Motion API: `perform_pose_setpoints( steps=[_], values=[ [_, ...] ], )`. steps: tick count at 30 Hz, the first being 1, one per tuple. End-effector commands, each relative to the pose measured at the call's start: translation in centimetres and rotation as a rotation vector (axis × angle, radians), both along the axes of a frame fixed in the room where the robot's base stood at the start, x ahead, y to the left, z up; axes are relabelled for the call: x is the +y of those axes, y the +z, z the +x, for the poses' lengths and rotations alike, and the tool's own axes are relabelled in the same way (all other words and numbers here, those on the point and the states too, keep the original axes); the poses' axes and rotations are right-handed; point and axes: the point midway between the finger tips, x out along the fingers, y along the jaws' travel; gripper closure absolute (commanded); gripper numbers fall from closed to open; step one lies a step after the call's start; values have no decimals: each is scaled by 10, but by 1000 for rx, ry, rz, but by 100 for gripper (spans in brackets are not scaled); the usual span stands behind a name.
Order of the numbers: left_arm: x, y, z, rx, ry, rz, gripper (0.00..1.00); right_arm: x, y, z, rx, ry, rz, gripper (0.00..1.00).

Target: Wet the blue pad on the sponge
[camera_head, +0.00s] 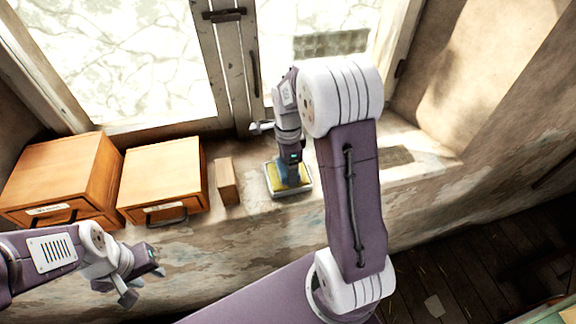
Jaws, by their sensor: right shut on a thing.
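The yellow sponge (303,184) lies in a shallow pale tray (288,194) on the window ledge. My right gripper (291,166) points down over it, shut on the blue pad (282,172), which shows only as a small blue part under the jaws. The pad is at the sponge's surface and seems to touch it; the contact is partly hidden. My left gripper (145,282) is at the lower left, in front of the ledge, with its fingers apart and nothing between them.
Two wooden drawer boxes (164,172) (62,178) with dark handles stand on the ledge at the left. A small wooden block (226,181) stands between them and the tray. The window (120,60) is behind. The ledge right of the tray looks clear.

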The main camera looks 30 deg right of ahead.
Motion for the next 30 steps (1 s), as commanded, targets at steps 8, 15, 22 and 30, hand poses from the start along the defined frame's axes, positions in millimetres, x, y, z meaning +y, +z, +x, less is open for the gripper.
perform_pose_setpoints(
  steps=[8,15,22,30],
  values=[
    [0,6,0,0,0,0,64,1,5,-1,5,0,1,51],
    [0,30,0,0,0,0,64,0,31,-1,4,0,1,51],
    [0,51,0,0,0,0,64,0,54,-1,3,0,1,51],
    [0,67,0,0,0,0,64,0,71,-1,2,0,0,51]
  ],
)
